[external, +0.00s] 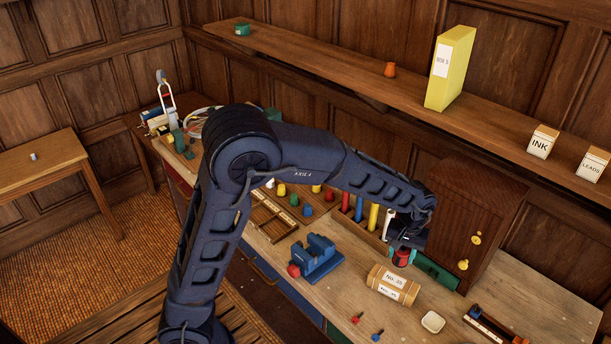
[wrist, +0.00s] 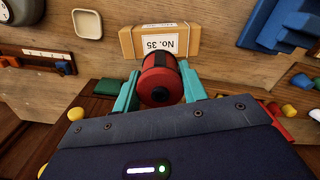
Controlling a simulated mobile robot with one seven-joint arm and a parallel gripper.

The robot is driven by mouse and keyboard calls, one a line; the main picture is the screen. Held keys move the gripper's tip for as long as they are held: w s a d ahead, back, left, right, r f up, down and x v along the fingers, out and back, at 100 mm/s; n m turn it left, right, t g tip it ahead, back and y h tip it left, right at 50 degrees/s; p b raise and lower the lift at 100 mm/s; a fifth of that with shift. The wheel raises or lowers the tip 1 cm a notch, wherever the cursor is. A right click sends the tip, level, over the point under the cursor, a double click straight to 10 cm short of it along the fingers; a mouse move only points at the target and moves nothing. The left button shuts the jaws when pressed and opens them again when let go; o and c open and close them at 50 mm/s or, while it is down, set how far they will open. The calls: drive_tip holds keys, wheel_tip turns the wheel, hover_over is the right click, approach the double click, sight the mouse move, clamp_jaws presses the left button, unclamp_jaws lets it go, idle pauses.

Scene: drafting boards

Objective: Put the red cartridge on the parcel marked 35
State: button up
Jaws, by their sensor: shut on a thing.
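The red cartridge (wrist: 157,78), a short red cylinder with dark bands, is held between the teal fingers of my gripper (wrist: 160,92) in the wrist view. In the external view the cartridge (external: 401,257) shows below my gripper (external: 403,250), behind the parcel. The parcel marked 35 (external: 393,285) is a tan box with white labels reading No. 35, lying on the bench. In the wrist view the parcel (wrist: 130,43) lies just beyond the cartridge, which hides part of its near face. The cartridge appears apart from the parcel, though the exact gap cannot be told.
A blue vise (external: 318,260) stands left of the parcel, and a small white dish (external: 433,322) lies to its right. A brown cabinet (external: 480,220) and a green box (external: 437,272) stand behind. Red and blue pins lie in front. A rack of coloured tubes (external: 373,217) is behind left.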

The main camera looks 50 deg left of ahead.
sight(403, 249)
drive_tip(key=shift+f, duration=4.55)
drive_tip(key=shift+f, duration=0.15)
drive_tip(key=o, duration=1)
drive_tip(key=shift+c, duration=0.2)
wheel_tip(403, 249, up, 12)
drive_tip(key=shift+a+r, duration=0.1)
drive_tip(key=shift+r, duration=0.1)
drive_tip(key=s+a+r+m+t+h, duration=0.1)
drive_tip(key=s+a+r+m+t, duration=0.1)
drive_tip(key=s+a+r, duration=1.05)
drive_tip(key=s+a+m+t, duration=0.1)
drive_tip(key=s+a, duration=0.4)
drive_tip(key=s, duration=0.5)
drive_tip(key=s+a+m+t+y, duration=0.1)
drive_tip(key=s+a, duration=0.5)
drive_tip(key=s, duration=0.4)
drive_tip(key=shift+a+f+m+t, duration=0.25)
drive_tip(key=shift+f+m+t, duration=0.05)
